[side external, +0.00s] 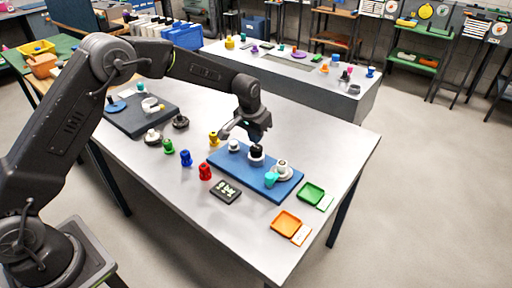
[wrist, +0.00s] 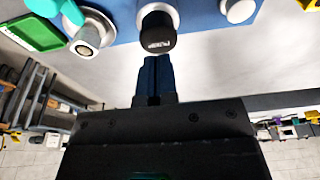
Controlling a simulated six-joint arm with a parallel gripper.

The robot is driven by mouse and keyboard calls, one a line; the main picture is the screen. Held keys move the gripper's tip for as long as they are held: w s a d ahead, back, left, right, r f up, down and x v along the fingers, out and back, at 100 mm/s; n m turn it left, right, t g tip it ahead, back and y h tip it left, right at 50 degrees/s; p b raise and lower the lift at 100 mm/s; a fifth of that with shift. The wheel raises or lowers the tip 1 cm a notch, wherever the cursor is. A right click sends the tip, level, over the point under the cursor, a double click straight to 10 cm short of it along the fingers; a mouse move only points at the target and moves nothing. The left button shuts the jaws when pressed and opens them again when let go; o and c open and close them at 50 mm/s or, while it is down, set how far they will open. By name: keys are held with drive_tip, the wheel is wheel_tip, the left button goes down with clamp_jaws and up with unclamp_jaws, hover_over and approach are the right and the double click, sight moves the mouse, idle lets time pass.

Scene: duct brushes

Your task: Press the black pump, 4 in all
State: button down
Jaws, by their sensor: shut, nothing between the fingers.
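The black pump (side external: 257,151) stands on the blue board (side external: 231,177) on the white table, between a white knob (side external: 234,145) and a metal fitting with a teal handle (side external: 272,179). In the wrist view the black pump (wrist: 157,34) is a black cap on a pale collar, with small white lettering.
Green (side external: 311,193) and orange (side external: 286,223) trays lie to the right. A dark display (side external: 226,191) lies in front of the board. Red (side external: 205,171), blue (side external: 186,157), green and yellow knobs stand left. A dark board (side external: 140,118) lies farther left.

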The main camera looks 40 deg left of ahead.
sight(256, 147)
drive_tip(key=shift+f, duration=0.1)
drive_tip(key=shift+f, duration=1.9)
drive_tip(key=shift+r, duration=1.4)
drive_tip(key=shift+f, duration=0.15)
drive_tip(key=shift+f, duration=1.3)
drive_tip(key=shift+r, duration=1.4)
